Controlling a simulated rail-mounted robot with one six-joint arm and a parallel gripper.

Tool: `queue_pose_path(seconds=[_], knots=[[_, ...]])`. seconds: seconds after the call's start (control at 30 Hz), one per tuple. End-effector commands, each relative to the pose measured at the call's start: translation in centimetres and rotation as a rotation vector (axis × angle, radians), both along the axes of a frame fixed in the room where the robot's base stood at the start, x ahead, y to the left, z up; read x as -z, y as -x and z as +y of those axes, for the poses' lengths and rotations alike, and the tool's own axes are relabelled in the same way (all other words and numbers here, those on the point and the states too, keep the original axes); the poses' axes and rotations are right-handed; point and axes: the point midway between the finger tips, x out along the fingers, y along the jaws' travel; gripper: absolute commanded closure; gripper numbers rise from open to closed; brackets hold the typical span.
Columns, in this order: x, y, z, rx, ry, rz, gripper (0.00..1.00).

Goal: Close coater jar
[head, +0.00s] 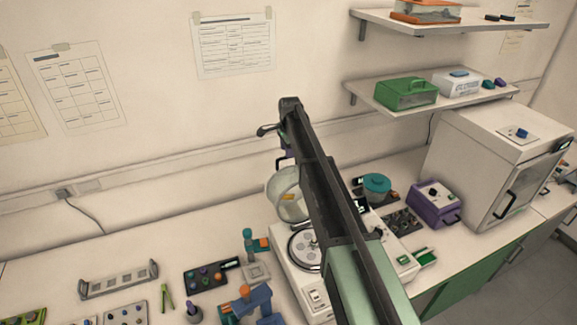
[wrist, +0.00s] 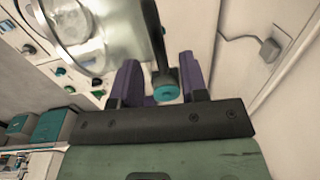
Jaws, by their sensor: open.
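The coater (head: 285,238) is a white bench unit with a round stage (head: 306,250) that lies uncovered in the head view. Its clear glass jar (head: 286,208) stands swung up and tilted behind the stage, partly hidden by my arm. In the wrist view the jar (wrist: 120,32) fills the upper left. A dark bar with a teal round end (wrist: 166,88) shows beside it. My gripper (wrist: 159,68) is open, its purple fingers on either side of this bar. I cannot tell whether they touch it. In the head view my arm mostly hides the gripper.
The wall stands close behind the jar. A teal-lidded pot (head: 377,184), a purple box (head: 435,203) and a large white cabinet (head: 490,160) stand to the right. A teal-topped tool (head: 248,240) and a blue device (head: 255,300) stand close left of the coater.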

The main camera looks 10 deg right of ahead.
Motion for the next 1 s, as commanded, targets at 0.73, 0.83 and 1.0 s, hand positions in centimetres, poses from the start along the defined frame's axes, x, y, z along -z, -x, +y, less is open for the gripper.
queue_pose_path(seconds=[0.73, 0.83, 1.0], knots=[[2.39, -0.17, 0.07, -0.001, 0.0, 0.0, 1.0], [2.4, -0.17, 0.07, -0.001, 0.0, 0.0, 1.0], [2.31, 0.03, -0.25, 0.002, -0.001, -0.005, 1.0]])
